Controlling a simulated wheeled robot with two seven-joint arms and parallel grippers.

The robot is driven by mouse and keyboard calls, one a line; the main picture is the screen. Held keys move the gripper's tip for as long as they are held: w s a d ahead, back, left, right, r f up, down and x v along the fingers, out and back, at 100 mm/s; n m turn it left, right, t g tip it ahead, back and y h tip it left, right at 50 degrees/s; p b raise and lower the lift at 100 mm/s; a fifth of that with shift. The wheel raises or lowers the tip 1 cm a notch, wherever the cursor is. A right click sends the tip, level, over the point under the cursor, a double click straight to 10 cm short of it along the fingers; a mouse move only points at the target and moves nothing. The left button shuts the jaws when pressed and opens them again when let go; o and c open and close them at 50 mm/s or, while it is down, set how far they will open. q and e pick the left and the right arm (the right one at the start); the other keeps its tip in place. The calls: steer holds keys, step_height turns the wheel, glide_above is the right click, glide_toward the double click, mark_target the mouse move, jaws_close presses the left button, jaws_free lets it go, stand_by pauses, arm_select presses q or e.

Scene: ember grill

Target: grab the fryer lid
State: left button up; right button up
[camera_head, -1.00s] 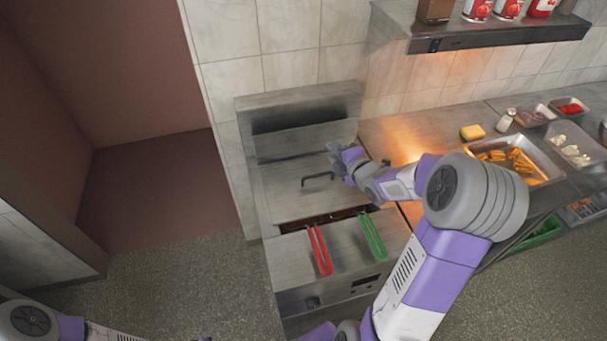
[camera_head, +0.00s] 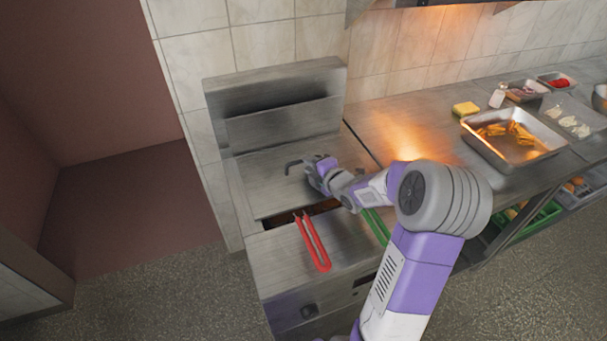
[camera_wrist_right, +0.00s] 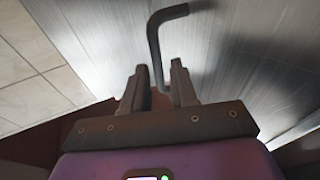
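The fryer lid (camera_head: 270,186) is a flat metal plate lying over the fryer well, with a dark bent bar handle (camera_head: 294,165) on top. My right gripper (camera_head: 312,172) is over the lid at the right end of the handle. In the right wrist view, my right gripper (camera_wrist_right: 160,88) is open, its two fingers apart on either side of the handle's near leg. The handle (camera_wrist_right: 154,45) bends away to the upper right there. Whether the fingers touch it cannot be told. My left gripper is not in view.
A red basket handle (camera_head: 312,242) and a green basket handle (camera_head: 376,226) stick out at the fryer's front. To the right, the counter (camera_head: 400,120) holds a yellow sponge (camera_head: 466,108) and a metal tray (camera_head: 550,143) of fries. A tiled wall stands behind.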

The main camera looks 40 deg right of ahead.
mark_target(301, 167)
steer(key=b+x, duration=0.1)
steer(key=x, duration=0.5)
steer(key=shift+r, duration=0.1)
jaws_close()
steer(key=shift+r, duration=0.15)
